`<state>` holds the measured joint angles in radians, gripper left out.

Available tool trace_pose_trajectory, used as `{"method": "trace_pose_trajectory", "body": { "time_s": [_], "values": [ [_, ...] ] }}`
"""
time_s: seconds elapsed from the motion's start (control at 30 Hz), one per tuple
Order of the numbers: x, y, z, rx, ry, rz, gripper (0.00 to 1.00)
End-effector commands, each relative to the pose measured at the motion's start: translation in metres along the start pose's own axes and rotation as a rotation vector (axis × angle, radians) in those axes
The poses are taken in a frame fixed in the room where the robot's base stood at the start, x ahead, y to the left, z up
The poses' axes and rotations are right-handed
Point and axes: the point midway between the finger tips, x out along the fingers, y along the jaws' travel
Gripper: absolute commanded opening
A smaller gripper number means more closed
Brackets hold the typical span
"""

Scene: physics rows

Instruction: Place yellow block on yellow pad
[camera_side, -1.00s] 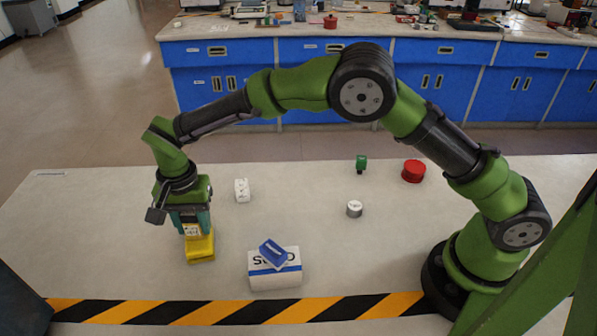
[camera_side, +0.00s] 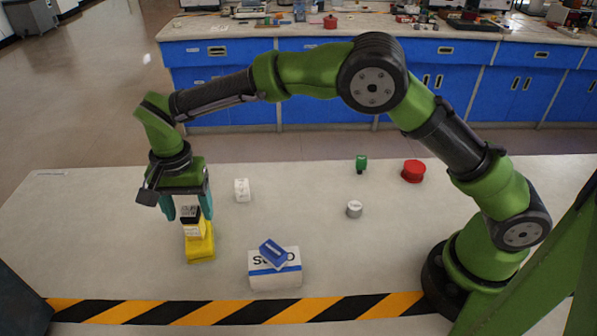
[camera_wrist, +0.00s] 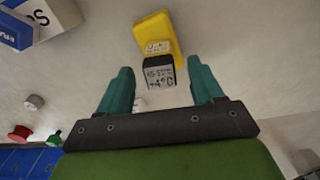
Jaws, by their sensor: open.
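A yellow piece (camera_side: 201,247) lies on the table at the left in the side view; it also shows at the top of the wrist view (camera_wrist: 153,30). A small block with dark and white labelled faces (camera_side: 190,214) stands at or on it, below my gripper. In the wrist view this labelled block (camera_wrist: 158,72) overlaps the yellow piece's near end. I cannot tell for certain which part is the yellow block and which the yellow pad. My gripper (camera_side: 188,213) is open, its teal fingers on either side of the labelled block's upper part, with gaps visible in the wrist view (camera_wrist: 160,77).
A white box (camera_side: 275,277) with a small blue box (camera_side: 273,253) on top stands right of the yellow piece. A white block (camera_side: 242,190), grey-white cylinder (camera_side: 354,209), green piece (camera_side: 361,163) and red cylinder (camera_side: 413,171) are farther off. A striped band (camera_side: 240,311) marks the front.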

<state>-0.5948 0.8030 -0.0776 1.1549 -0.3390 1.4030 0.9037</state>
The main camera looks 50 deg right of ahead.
Motion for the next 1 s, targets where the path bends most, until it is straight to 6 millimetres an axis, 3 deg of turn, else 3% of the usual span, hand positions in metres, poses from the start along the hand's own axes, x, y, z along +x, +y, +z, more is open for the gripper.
{"method": "trace_pose_trajectory", "body": {
  "time_s": [0.2, 0.47, 0.57, 0.67, 0.77, 0.9, 1.0],
  "values": [
    [-0.048, -0.001, 0.000, 0.000, 0.002, -0.004, 0.66],
    [-0.079, 0.001, -0.001, -0.001, 0.001, -0.004, 0.66],
    [-0.093, 0.009, -0.009, -0.011, -0.002, -0.024, 0.66],
    [-0.118, 0.033, -0.025, -0.040, -0.006, -0.073, 0.66],
    [-0.148, 0.071, -0.042, -0.091, 0.002, -0.148, 0.66],
    [-0.180, 0.135, -0.055, -0.173, 0.041, -0.260, 0.66],
    [-0.193, 0.181, -0.056, -0.227, 0.093, -0.332, 0.66]
  ]
}}
